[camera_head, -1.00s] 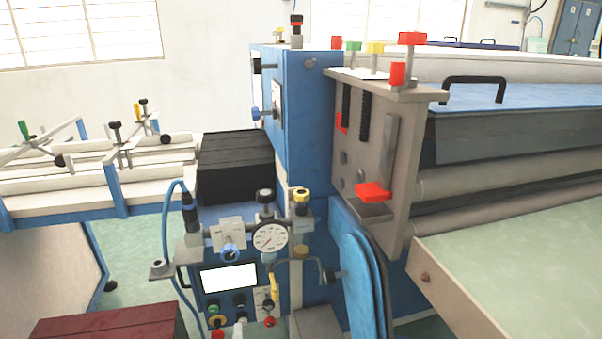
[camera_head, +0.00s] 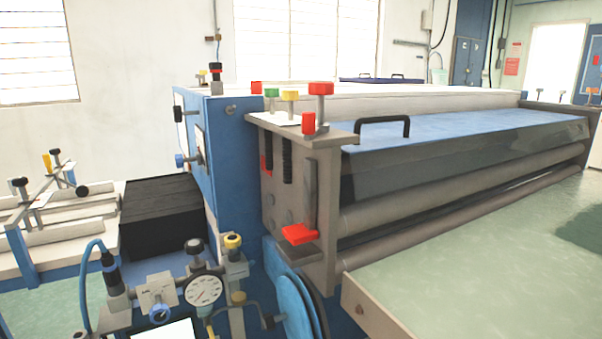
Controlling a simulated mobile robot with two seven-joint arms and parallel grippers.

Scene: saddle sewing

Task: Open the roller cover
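The roller cover (camera_head: 470,127) is a long blue panel on top of the machine, right of centre in the head view. A black handle (camera_head: 383,120) stands up from its near left end. The cover lies down over the rollers, with a dark front strip below its edge. Two grey rollers (camera_head: 450,192) show under it along the front. Neither of my grippers is in view.
A grey end plate (camera_head: 283,205) with red, green and yellow knobs stands left of the cover. A pale green table (camera_head: 480,250) lies in front of the rollers. A pressure gauge (camera_head: 204,289) and pipes are at the lower left. Black bellows (camera_head: 160,215) sit at left.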

